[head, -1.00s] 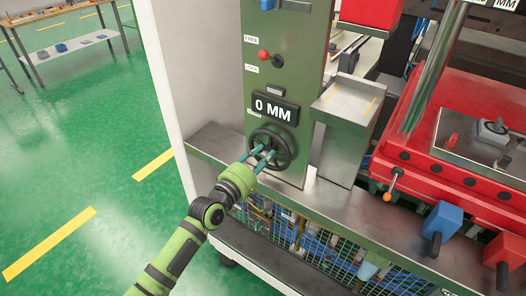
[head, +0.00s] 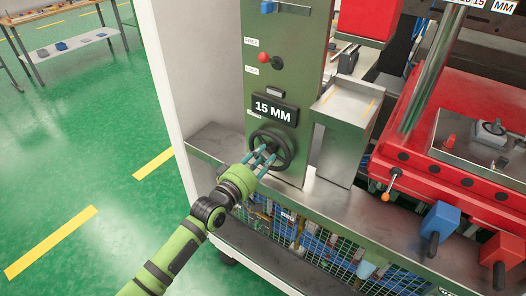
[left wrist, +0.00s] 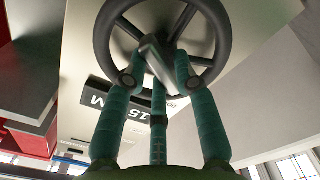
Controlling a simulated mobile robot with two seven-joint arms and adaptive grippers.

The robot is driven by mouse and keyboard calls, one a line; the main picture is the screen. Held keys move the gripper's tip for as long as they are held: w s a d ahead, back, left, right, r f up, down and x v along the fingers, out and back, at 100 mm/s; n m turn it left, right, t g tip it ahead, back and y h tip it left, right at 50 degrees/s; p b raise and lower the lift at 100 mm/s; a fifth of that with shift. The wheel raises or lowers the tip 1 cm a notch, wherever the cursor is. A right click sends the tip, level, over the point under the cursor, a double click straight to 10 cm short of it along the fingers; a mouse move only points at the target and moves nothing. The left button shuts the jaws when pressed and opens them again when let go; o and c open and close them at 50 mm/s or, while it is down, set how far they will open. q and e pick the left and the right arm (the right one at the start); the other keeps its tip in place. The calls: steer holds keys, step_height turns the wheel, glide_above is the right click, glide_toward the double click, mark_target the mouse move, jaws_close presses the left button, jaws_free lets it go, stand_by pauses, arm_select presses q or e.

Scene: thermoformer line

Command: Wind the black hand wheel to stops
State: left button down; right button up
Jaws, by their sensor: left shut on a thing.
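The black hand wheel (head: 271,149) is mounted low on the green upright panel in the head view. A black display above it reads 15 MM (head: 274,109). My left gripper (head: 268,154) reaches the wheel from the lower left, its teal fingers shut on the wheel's hub and spokes. In the left wrist view the wheel's rim and spokes (left wrist: 106,33) fill the top, and the fingers (left wrist: 155,80) close around the central hub piece. The display shows upside down behind them. My right gripper is not in view.
A red-knobbed lever (head: 265,58) sits above the display on the panel. A metal box (head: 345,120) stands right of the wheel, with the red machine bed (head: 450,180) beyond. A metal ledge (head: 330,200) runs below. Green floor is open at left.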

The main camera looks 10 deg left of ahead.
arm_select(q)
steer(key=shift+w+d+r+m+p, duration=0.15)
steer(key=shift+r+m, duration=0.1)
steer(key=shift+m, duration=0.45)
steer(key=shift+d+r+m+p, duration=0.1)
steer(key=shift+r+m+p, duration=0.1)
steer(key=shift+m, duration=0.5)
steer(key=shift+r+m, duration=0.1)
steer(key=shift+m, duration=1.3)
steer(key=shift+m+p, duration=0.5)
steer(key=shift+m, duration=0.5)
steer(key=c, duration=0.9)
jaws_free()
steer(key=shift+c, duration=0.2)
steer(key=shift+w+d+f, duration=0.2)
steer(key=shift+w+f, duration=0.25)
steer(key=shift+w, duration=0.1)
steer(key=shift+s+a+f, duration=0.1)
steer(key=shift+f, duration=0.05)
